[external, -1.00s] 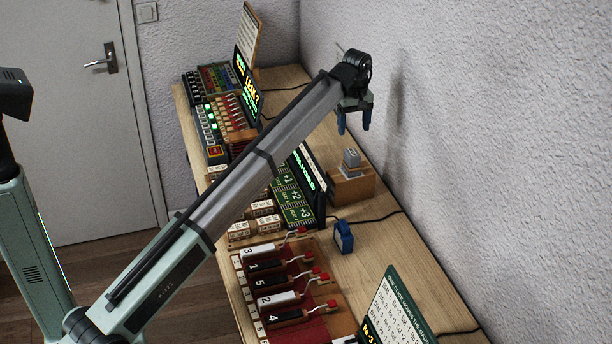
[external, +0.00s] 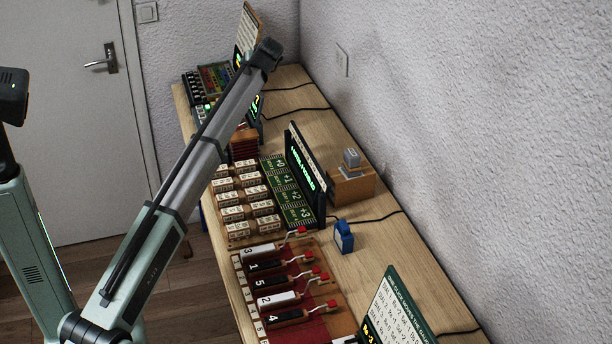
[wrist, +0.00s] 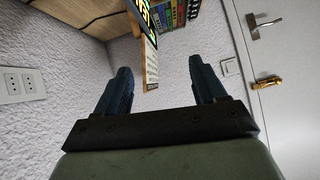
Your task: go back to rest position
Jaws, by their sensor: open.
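My gripper shows in the wrist view (wrist: 162,90) with its two blue fingers spread apart and nothing between them. In the external view my arm reaches up over the left side of the bench, and the gripper itself is hidden behind the arm's end. The piano action (external: 285,285) with numbered black and white keys and red-tipped levers sits at the front of the wooden bench (external: 365,265), away from my arm's end.
Blocks with white labels (external: 245,205), a green board (external: 285,190), a dark display (external: 305,170) and a grey object on a wooden box (external: 350,180) stand on the bench. A small blue object (external: 344,237) lies nearby. The wall bounds the right side; a door (external: 75,130) is at left.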

